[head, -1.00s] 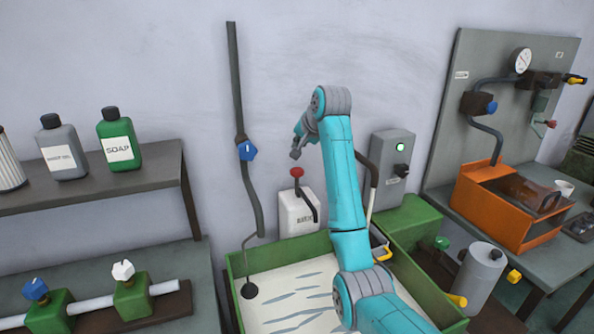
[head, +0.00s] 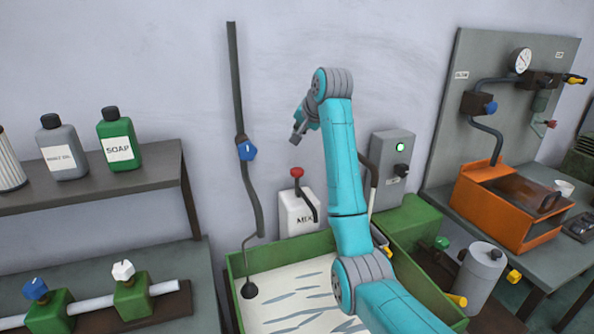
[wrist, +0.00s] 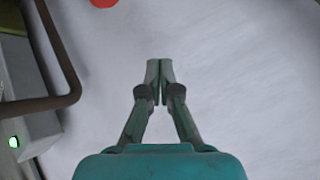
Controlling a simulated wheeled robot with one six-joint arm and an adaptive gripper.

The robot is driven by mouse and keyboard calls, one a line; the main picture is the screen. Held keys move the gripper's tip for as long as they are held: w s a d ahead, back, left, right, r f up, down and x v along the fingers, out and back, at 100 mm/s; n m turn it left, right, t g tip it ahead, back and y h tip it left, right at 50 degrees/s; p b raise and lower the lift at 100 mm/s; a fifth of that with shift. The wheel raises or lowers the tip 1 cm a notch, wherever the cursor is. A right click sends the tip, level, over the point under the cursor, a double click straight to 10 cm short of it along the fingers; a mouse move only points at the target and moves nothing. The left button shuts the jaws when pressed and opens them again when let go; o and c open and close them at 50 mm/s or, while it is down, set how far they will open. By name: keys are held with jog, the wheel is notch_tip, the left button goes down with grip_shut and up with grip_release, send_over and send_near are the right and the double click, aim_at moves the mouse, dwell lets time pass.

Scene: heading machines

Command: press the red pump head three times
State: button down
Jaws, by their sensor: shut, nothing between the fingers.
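The red pump head (head: 297,172) tops a white bottle (head: 297,213) with a dark spout, standing upright at the back edge of the green tray. My gripper (head: 294,139) is above the pump head, with a clear gap between them. In the wrist view my gripper (wrist: 159,62) has its fingertips together and holds nothing. Part of the red pump head (wrist: 103,2) shows at the top edge of the wrist view, apart from the fingertips.
A dark pipe with a blue valve (head: 246,150) runs down the wall left of the bottle. A grey switch box (head: 392,165) with a green light is to the right. The green tray (head: 236,283) lies below. The wall around my gripper is clear.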

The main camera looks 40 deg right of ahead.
aim_at(297, 169)
jog(key=shift+f, duration=4.35)
jog(key=shift+f, duration=0.1)
jog(key=shift+f, duration=0.3)
jog(key=shift+f, duration=1.3)
jog(key=shift+r, duration=1.65)
jog(key=shift+r, duration=0.1)
jog(key=shift+r, duration=2.4)
